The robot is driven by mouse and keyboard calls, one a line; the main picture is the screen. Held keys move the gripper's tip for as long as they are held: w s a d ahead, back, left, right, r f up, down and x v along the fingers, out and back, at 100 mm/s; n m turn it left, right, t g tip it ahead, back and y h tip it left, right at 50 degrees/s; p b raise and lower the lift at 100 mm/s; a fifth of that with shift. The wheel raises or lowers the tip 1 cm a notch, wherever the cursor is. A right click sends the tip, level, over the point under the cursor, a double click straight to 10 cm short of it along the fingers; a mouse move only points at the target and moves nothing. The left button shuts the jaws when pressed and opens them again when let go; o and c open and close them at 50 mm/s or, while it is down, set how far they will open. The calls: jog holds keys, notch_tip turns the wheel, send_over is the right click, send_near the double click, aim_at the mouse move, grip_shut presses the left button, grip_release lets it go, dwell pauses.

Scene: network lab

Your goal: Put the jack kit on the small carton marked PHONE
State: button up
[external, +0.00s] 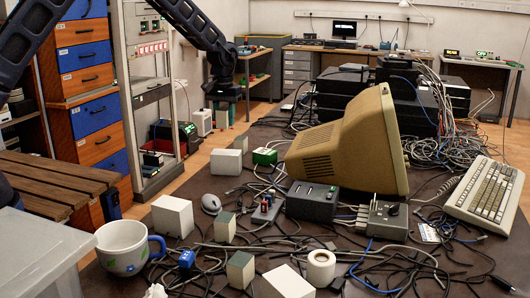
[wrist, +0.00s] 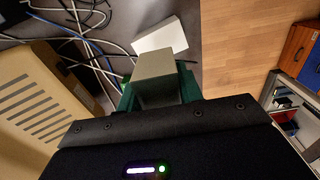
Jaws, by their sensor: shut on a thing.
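My gripper (external: 223,94) hangs from the arm at the upper middle of the external view, above the far left table edge. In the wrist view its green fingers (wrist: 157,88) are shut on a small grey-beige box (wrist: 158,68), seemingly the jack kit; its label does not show. Beyond it in the wrist view lies a white carton (wrist: 159,37).
A beige monitor (external: 348,142) stands right of the cartons; its vented case (wrist: 40,92) fills the wrist view's left.

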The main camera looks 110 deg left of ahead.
aim_at(224, 109)
notch_tip(224, 109, down, 9)
jog(key=shift+r, duration=0.1)
dwell(0.4)
jog(key=shift+f, duration=0.25)
jog(key=o, duration=1)
jog(key=shift+o, duration=0.2)
jog(key=shift+r, duration=0.1)
notch_tip(224, 109, up, 12)
jog(key=shift+r, duration=0.1)
